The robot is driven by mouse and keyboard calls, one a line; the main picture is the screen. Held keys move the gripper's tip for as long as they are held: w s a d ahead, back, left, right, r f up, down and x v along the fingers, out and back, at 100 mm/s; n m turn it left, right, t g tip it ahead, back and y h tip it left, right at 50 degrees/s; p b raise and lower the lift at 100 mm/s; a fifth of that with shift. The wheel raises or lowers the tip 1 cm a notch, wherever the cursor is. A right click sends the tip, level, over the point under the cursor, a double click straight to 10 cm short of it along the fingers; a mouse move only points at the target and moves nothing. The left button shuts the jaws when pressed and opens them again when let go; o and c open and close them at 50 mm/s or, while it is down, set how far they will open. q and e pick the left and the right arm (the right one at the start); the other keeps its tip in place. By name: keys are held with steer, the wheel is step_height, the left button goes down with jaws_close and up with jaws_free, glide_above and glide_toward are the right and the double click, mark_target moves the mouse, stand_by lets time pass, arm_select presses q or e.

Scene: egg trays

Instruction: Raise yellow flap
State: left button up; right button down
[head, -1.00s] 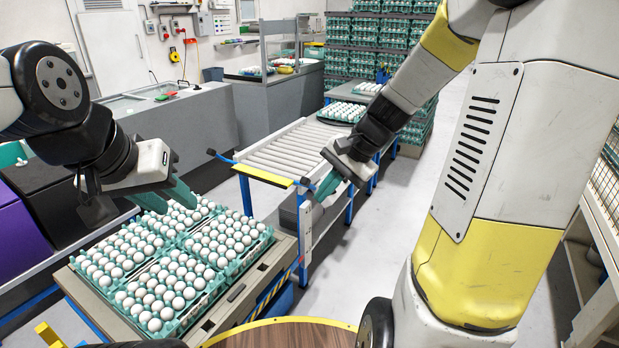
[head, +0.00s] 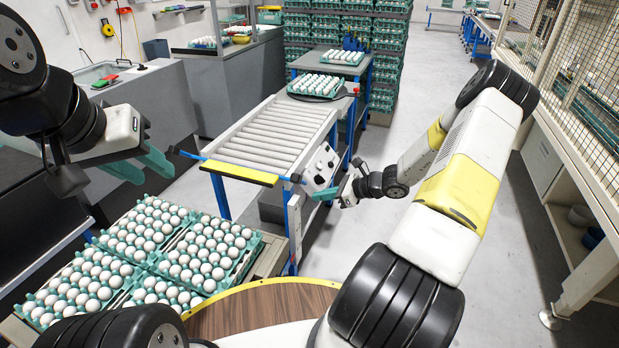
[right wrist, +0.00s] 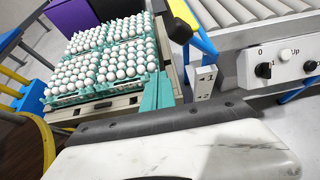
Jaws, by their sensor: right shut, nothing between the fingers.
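The yellow flap (head: 238,172) is a flat strip at the near end of the roller conveyor, with blue rods ending in black tips at its sides. It slopes slightly down toward me. A yellow strip, probably the flap (right wrist: 184,12), shows at the top of the right wrist view. My right gripper (head: 326,193) is shut and empty, to the right of the flap and below the control panel, apart from the flap. Its teal fingers (right wrist: 157,92) point toward the egg trays in the right wrist view. My left gripper (head: 148,165) hangs open and empty left of the flap, above the egg trays.
Egg trays (head: 262,247) full of white eggs stand on a cart at the lower left. The roller conveyor (head: 270,135) carries a control panel (head: 322,168) with knobs at its right corner. Another egg tray (head: 316,92) lies at its far end. Floor to the right is clear.

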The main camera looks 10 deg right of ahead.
steer(key=w+a, duration=0.5)
steer(key=a, duration=0.2)
steer(key=shift+a, duration=0.3)
